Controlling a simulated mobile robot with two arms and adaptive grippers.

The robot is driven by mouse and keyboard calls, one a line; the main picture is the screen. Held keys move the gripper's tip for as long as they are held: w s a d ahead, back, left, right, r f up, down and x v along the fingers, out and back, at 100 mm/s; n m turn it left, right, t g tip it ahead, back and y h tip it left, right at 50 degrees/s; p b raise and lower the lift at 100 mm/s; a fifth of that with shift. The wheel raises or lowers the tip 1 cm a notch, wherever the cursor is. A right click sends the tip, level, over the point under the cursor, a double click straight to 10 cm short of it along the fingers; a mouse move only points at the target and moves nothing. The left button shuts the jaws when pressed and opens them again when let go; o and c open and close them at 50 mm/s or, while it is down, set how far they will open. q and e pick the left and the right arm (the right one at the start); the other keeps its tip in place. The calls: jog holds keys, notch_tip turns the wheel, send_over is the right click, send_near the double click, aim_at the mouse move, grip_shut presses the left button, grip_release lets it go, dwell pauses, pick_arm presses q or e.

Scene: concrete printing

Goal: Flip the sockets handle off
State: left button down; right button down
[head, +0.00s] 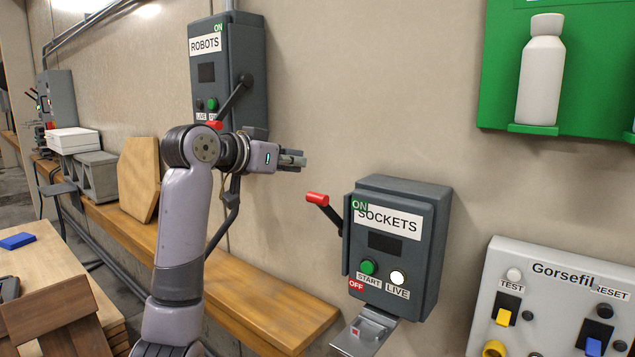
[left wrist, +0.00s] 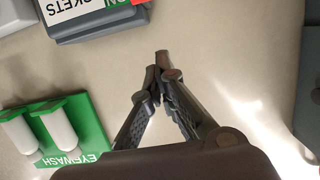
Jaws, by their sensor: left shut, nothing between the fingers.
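The grey SOCKETS box (head: 412,262) is on the wall right of centre in the head view. Its lever handle with a red grip (head: 317,198) sticks out from the box's left side and points up and left, beside the green ON label. The red OFF label is lower down. My left gripper (head: 302,160) is shut and empty, above and slightly left of the red grip, apart from it. In the left wrist view its fingertips (left wrist: 163,72) meet, and the SOCKETS box (left wrist: 100,18) shows upside down at the top left. My right gripper is not in view.
The ROBOTS box (head: 222,65) with its own lever is behind my left arm. A green board with white bottles (head: 540,80) hangs upper right. The Gorsefil panel (head: 550,310) is lower right. A wooden bench (head: 265,315) runs along the wall.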

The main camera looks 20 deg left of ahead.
pick_arm(q)
jog(key=p, duration=0.6)
send_over(318, 194)
jog(key=w, duration=0.1)
jog(key=shift+w+d+f, duration=0.1)
jog(key=shift+d+f, duration=0.05)
jog(key=shift+f, duration=0.3)
jog(key=shift+w+d+f, duration=0.1)
jog(key=shift+f, duration=0.35)
jog(key=shift+w+d+f, duration=0.1)
jog(key=shift+w+f, duration=0.3)
jog(key=shift+f, duration=0.05)
jog(key=shift+s+a+f+p, duration=0.15)
jog(key=shift+s+f+p, duration=0.25)
jog(key=shift+f, duration=0.2)
jog(key=shift+s+a+f+p, duration=0.15)
jog(key=shift+s+f+p, duration=0.15)
jog(key=shift+s+f, duration=0.2)
jog(key=shift+s+a+f, duration=0.15)
jog(key=shift+s+f, duration=0.05)
jog(key=shift+f, duration=0.25)
